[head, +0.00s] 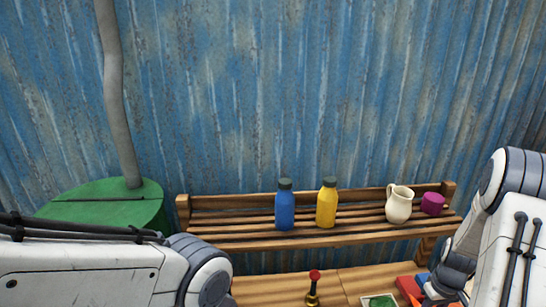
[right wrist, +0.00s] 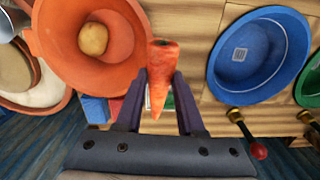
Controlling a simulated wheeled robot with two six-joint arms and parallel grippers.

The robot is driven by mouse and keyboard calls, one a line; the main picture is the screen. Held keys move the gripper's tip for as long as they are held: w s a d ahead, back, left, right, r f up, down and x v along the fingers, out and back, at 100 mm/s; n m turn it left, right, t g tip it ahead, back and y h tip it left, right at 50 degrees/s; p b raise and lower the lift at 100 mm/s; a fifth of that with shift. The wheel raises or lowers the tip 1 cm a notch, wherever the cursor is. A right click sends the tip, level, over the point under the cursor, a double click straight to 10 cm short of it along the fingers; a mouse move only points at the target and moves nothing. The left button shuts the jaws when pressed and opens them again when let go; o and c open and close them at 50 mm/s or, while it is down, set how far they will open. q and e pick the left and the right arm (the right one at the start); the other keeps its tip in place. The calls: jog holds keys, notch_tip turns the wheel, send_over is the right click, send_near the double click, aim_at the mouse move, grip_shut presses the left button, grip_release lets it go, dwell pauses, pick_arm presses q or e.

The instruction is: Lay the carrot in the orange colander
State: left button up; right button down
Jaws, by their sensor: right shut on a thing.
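The carrot (right wrist: 163,70) is orange and tapered. In the right wrist view it is held between the fingers of my right gripper (right wrist: 160,85), thick end pointing away and narrow tip toward the palm. The orange colander (right wrist: 56,45) is at the upper left of that view, with its rim just left of the carrot. A round tan object (right wrist: 93,39), like a potato, lies in it. My left arm shows at the lower left of the head view, but its gripper is out of frame.
A blue bowl (right wrist: 258,55) is right of the carrot, with a green bowl (right wrist: 309,85) at the edge. A brass piece with a red knob (right wrist: 258,151) stands nearby. In the head view, a wooden shelf (head: 340,238) holds a blue bottle (head: 285,208), yellow bottle (head: 326,205), cream jug (head: 398,205) and purple mug (head: 432,204).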

jog(key=d+f+b, duration=0.1)
jog(key=d, duration=1)
jog(key=shift+s+d+f, duration=0.3)
jog(key=shift+s+d, duration=0.05)
jog(key=shift+s, duration=0.05)
jog(key=shift+f+b, duration=2.85)
jog(key=shift+f, duration=1.15)
jog(key=shift+c, duration=2.2)
grip_release()
jog(key=shift+r, duration=0.1)
